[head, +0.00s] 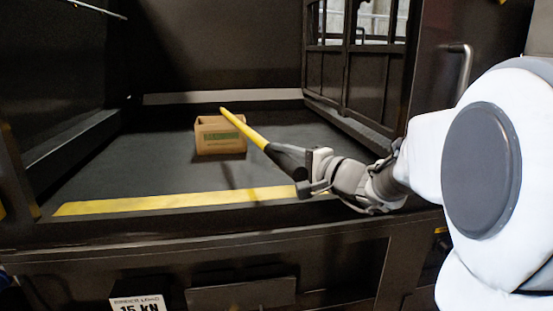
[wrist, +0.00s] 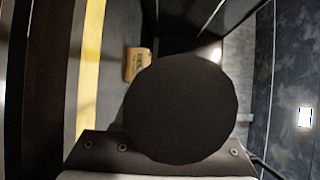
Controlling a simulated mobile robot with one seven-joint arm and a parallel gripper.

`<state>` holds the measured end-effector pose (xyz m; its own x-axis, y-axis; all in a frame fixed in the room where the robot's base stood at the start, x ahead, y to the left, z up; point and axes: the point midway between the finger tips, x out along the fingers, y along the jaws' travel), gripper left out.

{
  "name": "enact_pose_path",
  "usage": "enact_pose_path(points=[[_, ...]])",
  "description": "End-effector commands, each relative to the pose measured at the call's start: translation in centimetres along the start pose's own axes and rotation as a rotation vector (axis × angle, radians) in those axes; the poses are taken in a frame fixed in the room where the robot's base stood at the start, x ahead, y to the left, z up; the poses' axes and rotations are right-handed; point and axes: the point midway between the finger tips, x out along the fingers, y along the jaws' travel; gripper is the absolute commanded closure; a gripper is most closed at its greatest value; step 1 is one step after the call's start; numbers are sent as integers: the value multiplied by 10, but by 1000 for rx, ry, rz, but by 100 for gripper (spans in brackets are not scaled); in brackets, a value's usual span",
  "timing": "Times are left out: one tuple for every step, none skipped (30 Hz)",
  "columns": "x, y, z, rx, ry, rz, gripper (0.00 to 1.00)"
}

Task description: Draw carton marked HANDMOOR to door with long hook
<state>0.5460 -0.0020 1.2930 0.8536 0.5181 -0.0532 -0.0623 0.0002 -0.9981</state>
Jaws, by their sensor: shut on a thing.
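A brown carton (head: 219,138) with a green label stands on the dark compactor floor, behind the yellow strip. The label's lettering is too small to read. The carton also shows in the wrist view (wrist: 138,63). My gripper (head: 308,178) is shut on the black grip of the long hook (head: 252,134), a yellow pole reaching inward. The pole's far end overlaps the carton's upper edge in the head view; I cannot tell whether it touches. In the wrist view the grip's round dark end (wrist: 180,108) hides much of the middle.
A yellow strip (head: 165,202) runs along the chamber's front sill. A barred door (head: 350,75) stands at the right and a dark wall at the left. The floor around the carton is clear. A "15 kN" sign (head: 138,303) is on the front below.

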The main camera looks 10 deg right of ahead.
Motion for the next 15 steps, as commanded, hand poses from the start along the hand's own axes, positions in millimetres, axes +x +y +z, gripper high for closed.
enact_pose_path(points=[[-4, -1, 2, -4, -1, -6, 100], [-5, -1, 3, -4, -1, -6, 100], [-8, -1, 5, -3, -1, -5, 100], [-9, -1, 6, -3, -1, -5, 100], [-11, -1, 7, -3, -1, -5, 100], [-13, -1, 8, -4, -1, -6, 100], [-15, -1, 10, -3, -1, -6, 100], [-17, 0, 11, -3, -1, -5, 100], [-19, 0, 12, -3, -1, -6, 100], [-21, 0, 13, -4, -1, -6, 100], [-22, 0, 14, -4, -1, -6, 100], [-25, 0, 16, -4, -1, -5, 100], [-26, 0, 17, -4, -1, -5, 100], [-28, 0, 18, -3, -1, -5, 100], [-30, 0, 20, -3, -1, -5, 100]])
